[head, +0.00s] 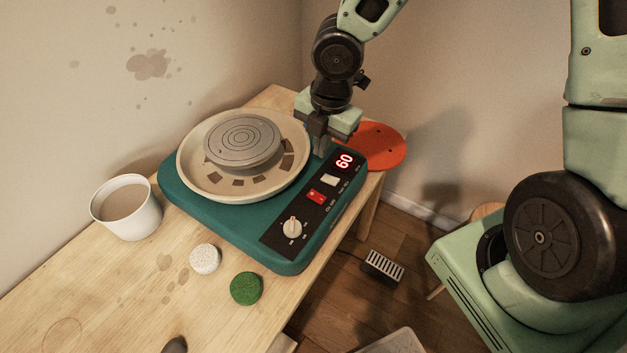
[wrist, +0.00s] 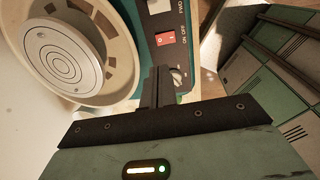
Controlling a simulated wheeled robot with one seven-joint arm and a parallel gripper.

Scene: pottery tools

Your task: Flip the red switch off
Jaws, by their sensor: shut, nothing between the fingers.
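The red switch (head: 316,196) sits on the black control panel (head: 328,209) of a teal pottery wheel (head: 190,203), between a white switch (head: 330,180) and a white knob (head: 292,228). The panel's display (head: 344,161) glows a red 60. In the wrist view the red switch (wrist: 165,39) shows ahead of my fingertips, unobstructed; which side is pressed I cannot tell. My gripper (head: 321,150) is shut and empty, pointing down above the panel's far end beside the display. In the wrist view its fingers (wrist: 158,80) overlap the panel, with the knob (wrist: 178,76) beside them.
The grey wheel head (head: 243,140) sits in a cream splash pan (head: 195,179). An orange-red disc (head: 379,146) lies behind the panel. A white cup (head: 127,208), a white sponge (head: 205,258) and a green sponge (head: 246,289) stand on the wooden table (head: 100,299). A pedal (head: 383,266) is on the floor.

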